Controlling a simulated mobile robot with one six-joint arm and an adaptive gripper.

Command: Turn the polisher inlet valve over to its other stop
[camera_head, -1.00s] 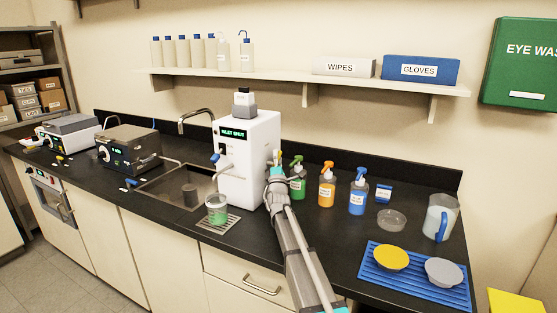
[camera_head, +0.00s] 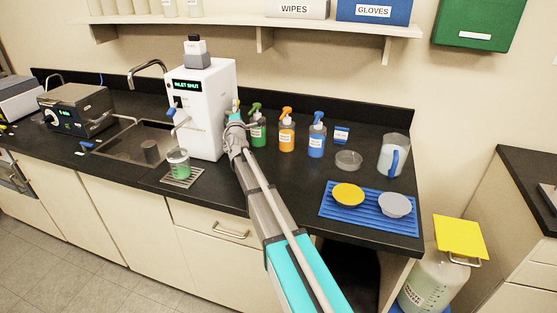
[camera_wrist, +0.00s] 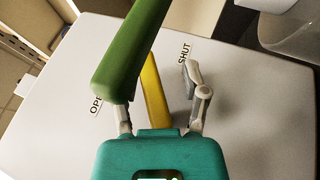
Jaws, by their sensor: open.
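The white polisher (camera_head: 203,130) stands on the bench beside the sink, its display reading INLET SHUT. My gripper (camera_head: 234,125) is at its right side. In the wrist view, my open gripper (camera_wrist: 160,95) faces a pale panel with an OPEN label (camera_wrist: 97,104) at left and a SHUT label (camera_wrist: 185,53) at upper right. A yellow bar (camera_wrist: 155,90), seemingly the valve lever, lies between the fingers without visible grip on it. A thick green bar (camera_wrist: 130,50) crosses in front, hiding the left fingertip and part of the yellow bar; how they join is unclear.
Spray bottles (camera_head: 287,135) stand just right of the polisher. A cup of green liquid (camera_head: 178,160) stands before it on a drain grate. A blue mat (camera_head: 335,217) with two dishes, a clear dish (camera_head: 348,160) and a jug (camera_head: 394,155) are farther right.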

